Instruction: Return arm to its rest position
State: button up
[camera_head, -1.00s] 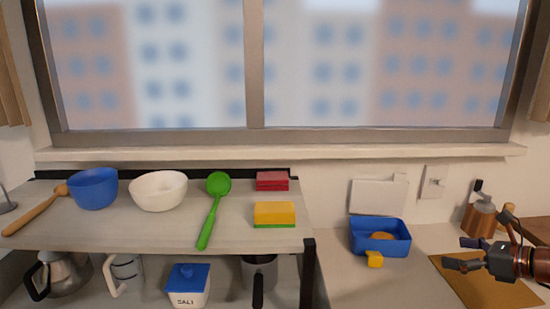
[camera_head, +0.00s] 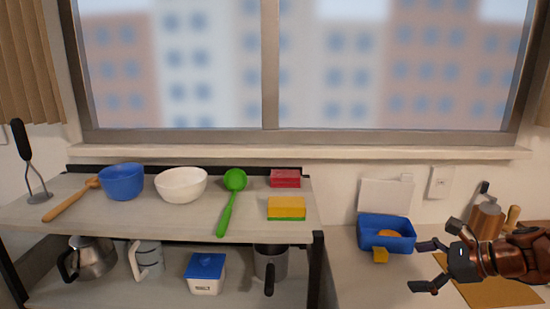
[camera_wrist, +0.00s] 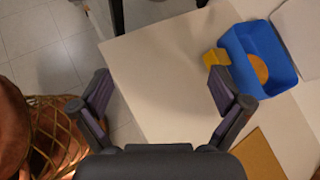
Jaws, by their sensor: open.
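My gripper (camera_head: 428,266) is open and empty at the right of the head view, with its fingers pointing left above the counter. In the wrist view my gripper (camera_wrist: 163,90) has its two dark fingers spread wide, with the white counter and the tiled floor below and nothing between them. A blue bin (camera_head: 368,228) stands on the counter just left of and beyond my gripper, with an orange object (camera_head: 391,234) in it and a yellow piece (camera_head: 380,255) at its front. The bin also shows at the upper right of the wrist view (camera_wrist: 237,50).
A shelf (camera_head: 150,213) at left holds a blue bowl (camera_head: 122,183), a white bowl (camera_head: 181,185), a green ladle (camera_head: 229,203) and sponges (camera_head: 287,208). A brown board (camera_head: 498,293) lies under my arm. A wicker basket (camera_wrist: 65,130) is at left in the wrist view.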

jog(key=s+a+n+g+h+p, duration=0.1)
jog(key=s+a+n+g+p, duration=0.15)
jog(key=s+a+n, duration=0.45)
jog(key=s+a+n+g+h+p, duration=0.1)
jog(key=s+a+n+g, duration=0.25)
jog(key=a, duration=0.65)
jog(key=s+n+g+h+p, duration=0.3)
jog(key=s+n+h, duration=0.3)
jog(key=s+n, duration=0.7)
jog(key=s, duration=0.3)
jog(key=shift+s+d+f, duration=0.35)
jog(key=shift+s+f, duration=0.05)
